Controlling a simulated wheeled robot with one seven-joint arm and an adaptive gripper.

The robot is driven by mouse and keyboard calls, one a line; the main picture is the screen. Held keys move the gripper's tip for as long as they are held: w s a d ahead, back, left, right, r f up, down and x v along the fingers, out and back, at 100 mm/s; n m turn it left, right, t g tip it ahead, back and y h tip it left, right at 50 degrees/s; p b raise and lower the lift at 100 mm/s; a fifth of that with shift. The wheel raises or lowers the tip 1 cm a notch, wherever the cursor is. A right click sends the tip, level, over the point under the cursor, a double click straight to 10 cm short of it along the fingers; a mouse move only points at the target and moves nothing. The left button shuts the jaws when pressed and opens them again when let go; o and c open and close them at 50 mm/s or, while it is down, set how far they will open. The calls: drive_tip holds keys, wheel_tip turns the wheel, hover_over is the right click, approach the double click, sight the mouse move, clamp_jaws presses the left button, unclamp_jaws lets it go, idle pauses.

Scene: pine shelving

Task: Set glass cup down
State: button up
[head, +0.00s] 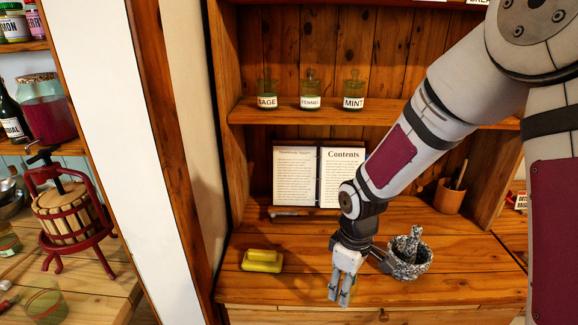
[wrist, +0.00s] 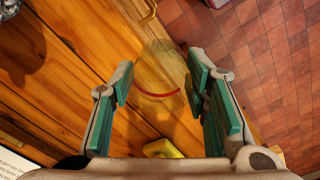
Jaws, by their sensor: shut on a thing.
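A clear glass cup (wrist: 158,80) with a red arc on it shows faintly between my fingers in the wrist view. My gripper (wrist: 165,95) is shut on it, with one green-padded finger on each side. In the head view my gripper (head: 341,290) points down over the front part of the wooden counter (head: 300,280); the cup is hard to make out there. In the wrist view the cup overlaps the counter's front edge, with floor beyond. I cannot tell whether its base touches the wood.
A yellow dish (head: 263,261) lies left of my gripper; a speckled mortar with pestle (head: 409,258) stands close on the right. An open book (head: 318,175) and wooden pot (head: 449,196) are behind. Tiled floor (wrist: 265,50) lies past the edge. Bare counter lies between dish and gripper.

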drive_tip(key=w+d+m, duration=0.2)
drive_tip(key=w+m, duration=0.1)
drive_tip(key=w+d+f+m, duration=0.1)
drive_tip(key=w+d+m, duration=0.1)
drive_tip(key=w+m, duration=0.1)
drive_tip(key=w+d+m, duration=0.2)
drive_tip(key=w+m, duration=0.1)
drive_tip(key=m, duration=0.1)
drive_tip(key=shift+w+d+f, duration=0.15)
drive_tip(key=shift+w+d, duration=0.1)
